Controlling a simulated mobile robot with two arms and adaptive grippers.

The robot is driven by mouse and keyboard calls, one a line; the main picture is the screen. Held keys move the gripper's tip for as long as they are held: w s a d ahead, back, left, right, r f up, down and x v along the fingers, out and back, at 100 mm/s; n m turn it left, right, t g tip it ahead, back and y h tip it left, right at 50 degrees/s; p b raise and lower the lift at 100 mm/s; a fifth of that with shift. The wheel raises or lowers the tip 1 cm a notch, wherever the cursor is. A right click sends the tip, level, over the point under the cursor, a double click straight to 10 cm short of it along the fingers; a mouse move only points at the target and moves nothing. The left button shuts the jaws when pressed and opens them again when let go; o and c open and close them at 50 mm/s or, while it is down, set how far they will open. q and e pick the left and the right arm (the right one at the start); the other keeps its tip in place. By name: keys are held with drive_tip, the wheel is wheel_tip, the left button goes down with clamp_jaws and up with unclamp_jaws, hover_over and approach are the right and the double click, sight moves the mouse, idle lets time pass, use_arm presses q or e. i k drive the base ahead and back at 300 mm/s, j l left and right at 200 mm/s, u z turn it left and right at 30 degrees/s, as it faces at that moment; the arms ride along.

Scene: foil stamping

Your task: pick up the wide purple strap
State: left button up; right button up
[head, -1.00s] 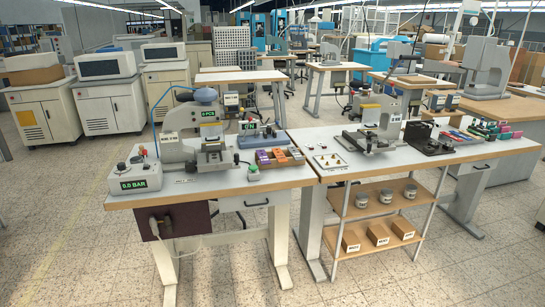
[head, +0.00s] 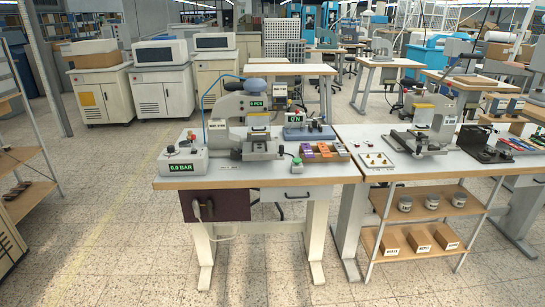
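A small purple piece (head: 306,150) lies in an organizer on the front right part of the left workbench (head: 220,178). It may be the wide purple strap, but it is too small here to tell its shape or width. An orange piece (head: 323,149) and a brown section (head: 340,150) are beside it on its right. Neither of my grippers is in view.
A grey stamping press (head: 250,120) and a control box (head: 185,160) reading 0.0 BAR stand left of the purple piece. A second bench with another press (head: 430,130) adjoins on the right. Open tiled floor (head: 120,220) lies in front and left; a shelf (head: 22,180) stands at far left.

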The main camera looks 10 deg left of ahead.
sight(308, 152)
drive_tip(key=i+j+z, duration=0.2)
drive_tip(key=z, duration=0.3)
drive_tip(key=i+j+z, duration=0.15)
drive_tip(key=j+z, duration=0.3)
